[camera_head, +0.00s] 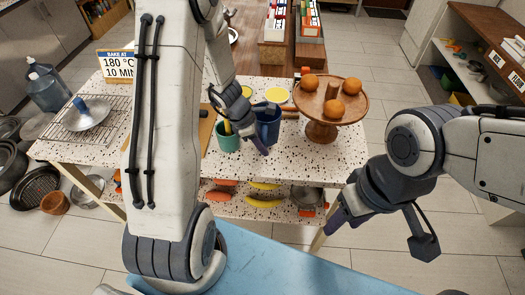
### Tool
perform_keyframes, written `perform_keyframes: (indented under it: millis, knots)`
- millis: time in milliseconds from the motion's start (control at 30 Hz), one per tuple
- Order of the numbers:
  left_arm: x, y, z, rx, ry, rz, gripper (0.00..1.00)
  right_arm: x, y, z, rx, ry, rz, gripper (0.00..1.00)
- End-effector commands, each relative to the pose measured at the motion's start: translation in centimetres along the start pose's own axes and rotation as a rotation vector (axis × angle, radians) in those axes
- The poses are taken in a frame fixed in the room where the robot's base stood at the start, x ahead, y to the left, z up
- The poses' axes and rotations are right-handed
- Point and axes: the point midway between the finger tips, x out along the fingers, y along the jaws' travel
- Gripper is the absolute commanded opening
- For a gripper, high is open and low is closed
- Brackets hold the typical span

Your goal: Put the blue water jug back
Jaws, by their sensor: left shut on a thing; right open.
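A dark blue jug (269,123) is on the speckled table (300,156), near its middle. My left gripper (259,143) reaches down from above and is shut on the jug, with a finger across its front left side. The gripper and a green cup partly hide the jug's left side; I cannot tell whether its base touches the table. My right gripper (385,232) is open and empty, in front of the table's right corner.
The green cup (228,141) stands close left of the jug. A wooden stand (321,132) with several oranges is on the right. A lower shelf holds food.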

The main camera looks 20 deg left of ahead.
Motion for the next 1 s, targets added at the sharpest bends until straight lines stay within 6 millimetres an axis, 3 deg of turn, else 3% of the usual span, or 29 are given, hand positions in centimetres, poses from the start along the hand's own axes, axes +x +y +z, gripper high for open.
perform_keyframes:
  millis: [233,667,700,767,1000]
  knots:
    - [3.3,-0.1,-1.4,-0.001,0.001,-0.003,0.00,0.7,0.1,0.0,0.000,0.000,0.000,0.50]
    - [3.9,-0.1,-1.6,0.002,0.000,-0.001,0.00,1.2,0.1,0.1,-0.001,0.000,0.000,0.50]
    - [3.9,-0.1,-1.6,0.002,0.000,-0.001,0.34,1.1,0.1,0.1,-0.001,0.000,0.000,0.50]
    - [3.8,-0.1,-1.5,0.002,0.000,-0.002,0.57,1.0,0.1,0.1,-0.001,0.000,0.000,0.50]
    - [3.8,-0.1,-1.5,0.001,0.000,-0.002,0.57,1.0,0.1,0.1,-0.001,0.000,0.000,0.50]
